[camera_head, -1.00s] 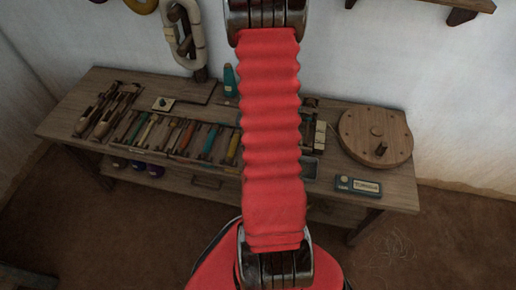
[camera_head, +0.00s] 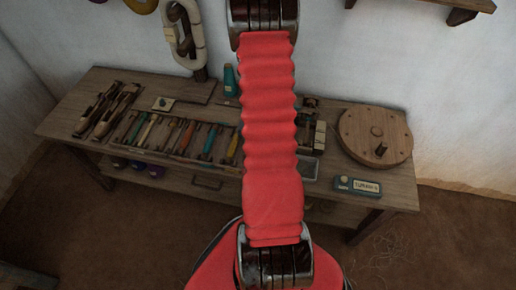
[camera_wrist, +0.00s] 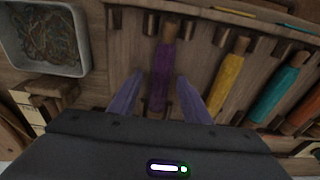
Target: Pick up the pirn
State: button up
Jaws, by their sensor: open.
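A purple pirn (camera_wrist: 164,72) with wooden ends lies in a slot of the wooden rack (camera_wrist: 205,55) in the wrist view. My gripper (camera_wrist: 160,92) is open, with one finger on each side of the lower part of this pirn. I cannot tell whether the fingers touch it or how far above it they are. A yellow pirn (camera_wrist: 229,78) and a teal pirn (camera_wrist: 280,88) lie to its right in the rack. In the head view several coloured pirns show in the rack (camera_head: 170,157); my gripper is hidden there.
A grey tray of tangled thread (camera_wrist: 46,38) stands left of the rack. On the bench (camera_head: 400,190) there are also a round wooden disc (camera_head: 365,130), a small labelled device (camera_head: 357,187) and shuttles (camera_head: 105,110) at the left.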

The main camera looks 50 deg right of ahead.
jog(key=shift+c, duration=0.5)
grip_shut()
jog(key=shift+r, duration=0.15)
notch_tip(320, 180, up, 10)
dwell(0.8)
dwell(0.5)
